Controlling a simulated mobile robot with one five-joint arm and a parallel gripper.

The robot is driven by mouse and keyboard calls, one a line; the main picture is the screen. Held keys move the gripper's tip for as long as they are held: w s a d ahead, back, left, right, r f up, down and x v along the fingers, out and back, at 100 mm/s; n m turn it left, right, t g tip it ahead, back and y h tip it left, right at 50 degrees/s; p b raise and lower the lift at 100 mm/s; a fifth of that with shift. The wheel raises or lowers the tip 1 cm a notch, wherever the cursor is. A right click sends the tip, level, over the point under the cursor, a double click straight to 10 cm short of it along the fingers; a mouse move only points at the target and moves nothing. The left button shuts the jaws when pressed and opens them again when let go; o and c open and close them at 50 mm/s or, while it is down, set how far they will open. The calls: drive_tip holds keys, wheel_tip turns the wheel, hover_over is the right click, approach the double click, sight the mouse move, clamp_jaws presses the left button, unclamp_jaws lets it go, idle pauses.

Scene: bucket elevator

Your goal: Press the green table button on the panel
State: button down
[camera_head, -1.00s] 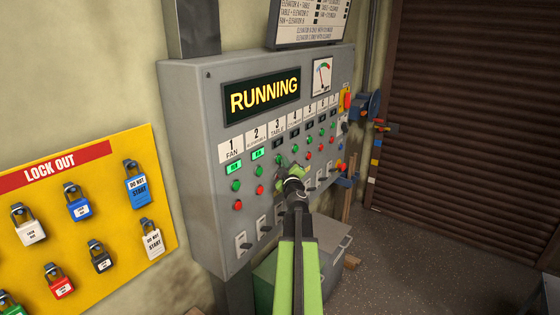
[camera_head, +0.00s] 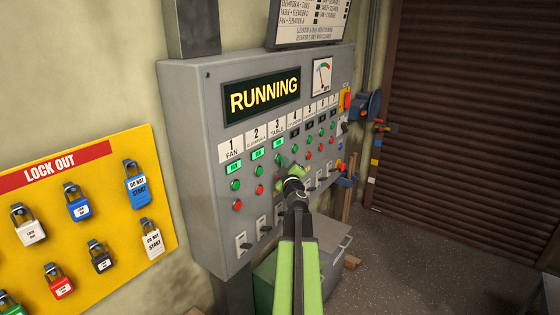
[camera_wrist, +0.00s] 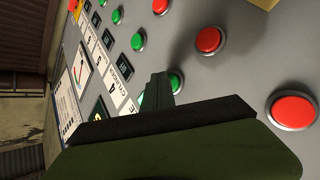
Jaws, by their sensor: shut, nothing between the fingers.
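The grey panel (camera_head: 190,120) has numbered columns and a yellow "RUNNING" sign. Column 3 is labelled TABLE (camera_head: 277,129), and its indicator (camera_head: 280,143) is lit green. The green table button (camera_head: 279,158) shows just above my gripper tip in the head view. My gripper (camera_head: 285,170) is shut and empty, with its tip at the panel face by that button. Whether it touches the button is hidden. In the wrist view, my gripper (camera_wrist: 158,88) reaches the panel, with a green button (camera_wrist: 176,82) close beside the finger.
Indicators 1 (camera_head: 234,167) and 2 (camera_head: 257,154) are also lit green. Red buttons (camera_head: 259,189) and switches (camera_head: 243,243) sit lower on the panel. A yellow lock-out board (camera_head: 110,225) with padlocks hangs at left. Open floor (camera_head: 400,250) lies at right.

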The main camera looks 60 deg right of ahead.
drive_tip(key=shift+s, duration=0.55)
drive_tip(key=s, duration=0.5)
idle(0.9)
